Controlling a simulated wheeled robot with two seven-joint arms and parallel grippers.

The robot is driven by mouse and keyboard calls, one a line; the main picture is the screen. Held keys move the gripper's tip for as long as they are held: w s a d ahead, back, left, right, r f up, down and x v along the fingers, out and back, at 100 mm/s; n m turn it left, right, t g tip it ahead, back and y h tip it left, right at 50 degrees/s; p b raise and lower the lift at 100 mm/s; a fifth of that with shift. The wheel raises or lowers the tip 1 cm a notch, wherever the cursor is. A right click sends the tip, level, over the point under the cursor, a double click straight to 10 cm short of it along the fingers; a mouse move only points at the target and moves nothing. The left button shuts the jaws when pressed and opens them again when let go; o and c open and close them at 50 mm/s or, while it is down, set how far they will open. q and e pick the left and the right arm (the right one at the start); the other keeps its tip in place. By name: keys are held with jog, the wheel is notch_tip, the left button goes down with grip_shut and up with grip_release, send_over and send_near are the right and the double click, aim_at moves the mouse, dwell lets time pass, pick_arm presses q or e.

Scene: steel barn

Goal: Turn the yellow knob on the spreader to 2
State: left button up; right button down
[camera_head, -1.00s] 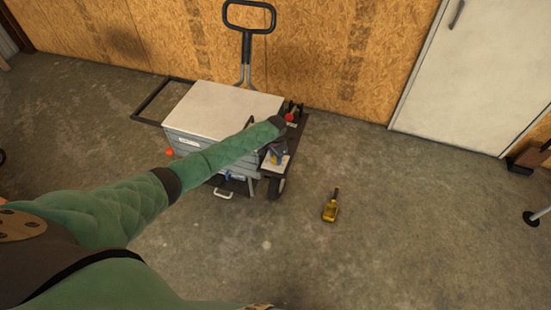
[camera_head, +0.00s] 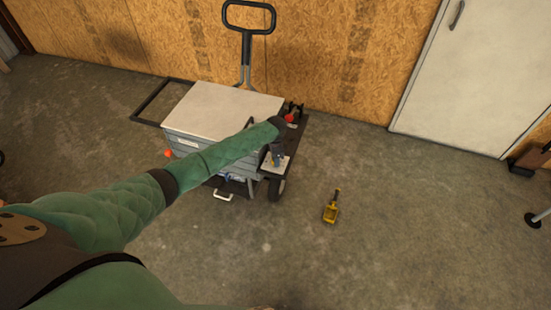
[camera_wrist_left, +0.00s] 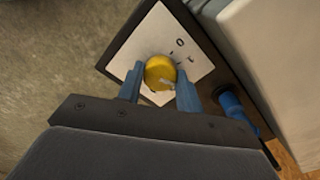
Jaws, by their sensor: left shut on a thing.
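The spreader (camera_head: 222,108) is a grey box with a pale lid, standing on a wheeled frame near the wall. The yellow knob (camera_wrist_left: 160,73) sits on a white dial plate (camera_wrist_left: 148,38) at its right side. A 0 and small marks show on the plate; the other figures are hidden or too small to read. My left gripper (camera_wrist_left: 160,84) is shut on the knob, one blue finger on each side. In the head view my left gripper (camera_head: 277,152) is over the plate and hides the knob. My right gripper is not in view.
A red knob (camera_head: 289,118) sits behind the plate, and a blue part (camera_wrist_left: 232,103) is beside it. A tall black handle (camera_head: 247,35) rises behind the box. A yellow tool (camera_head: 332,208) lies on the floor to the right. The floor in front is clear.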

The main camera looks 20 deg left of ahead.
pick_arm(q)
jog(key=o, duration=1)
jog(key=shift+r, duration=0.5)
notch_tip(320, 180, up, 6)
jog(key=shift+f+b, duration=0.1)
jog(key=shift+b, duration=0.95)
jog(key=shift+r, duration=0.55)
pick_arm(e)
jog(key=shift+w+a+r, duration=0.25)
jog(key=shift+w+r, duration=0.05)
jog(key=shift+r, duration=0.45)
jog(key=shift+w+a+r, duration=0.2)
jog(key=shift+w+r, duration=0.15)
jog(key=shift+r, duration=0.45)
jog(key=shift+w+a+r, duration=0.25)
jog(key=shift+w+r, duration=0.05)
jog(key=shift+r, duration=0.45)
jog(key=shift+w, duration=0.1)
